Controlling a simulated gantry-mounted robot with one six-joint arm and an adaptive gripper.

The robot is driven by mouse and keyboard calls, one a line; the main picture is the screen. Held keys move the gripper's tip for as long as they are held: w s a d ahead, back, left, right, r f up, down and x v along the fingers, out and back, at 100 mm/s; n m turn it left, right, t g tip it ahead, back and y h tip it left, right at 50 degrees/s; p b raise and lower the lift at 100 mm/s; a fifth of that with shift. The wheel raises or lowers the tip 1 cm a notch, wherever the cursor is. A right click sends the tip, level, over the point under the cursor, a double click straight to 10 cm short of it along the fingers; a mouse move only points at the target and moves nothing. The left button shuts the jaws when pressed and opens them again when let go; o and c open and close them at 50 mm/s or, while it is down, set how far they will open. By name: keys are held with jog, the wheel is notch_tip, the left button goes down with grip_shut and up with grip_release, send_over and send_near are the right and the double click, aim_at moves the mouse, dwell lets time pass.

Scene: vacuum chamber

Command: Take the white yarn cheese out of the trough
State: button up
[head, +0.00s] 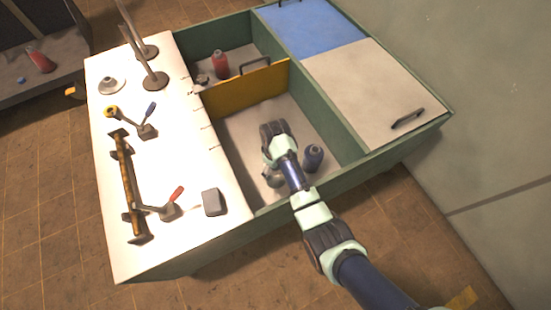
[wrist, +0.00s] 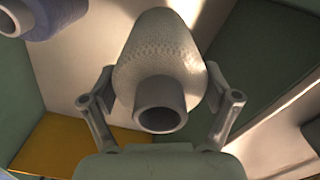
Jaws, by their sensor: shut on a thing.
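The white yarn cheese (wrist: 158,60) fills the middle of the wrist view, with the open end of its tube facing the camera. My gripper (wrist: 160,82) is shut on it, one finger against each side. In the head view a pale shape that looks like the cheese (head: 271,180) shows low in the near bay of the green trough (head: 325,186), partly hidden by my arm. I cannot tell whether it touches the floor of the trough. A blue yarn cheese (head: 313,156) stands just to its right; it also shows in the wrist view (wrist: 45,14).
A yellow divider (head: 245,88) with a handle closes the far side of the bay; a red bottle-like thing (head: 220,64) stands beyond it. A white worktop (head: 105,215) with tools lies left. Blue and grey lids (head: 365,90) cover the right side.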

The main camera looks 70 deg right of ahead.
notch_tip(320, 180, up, 10)
jog(key=p, duration=0.3)
jog(key=shift+p, duration=0.3)
notch_tip(320, 180, up, 12)
jog(key=p, duration=1.3)
jog(key=shift+f, duration=0.25)
jog(key=shift+w, duration=0.1)
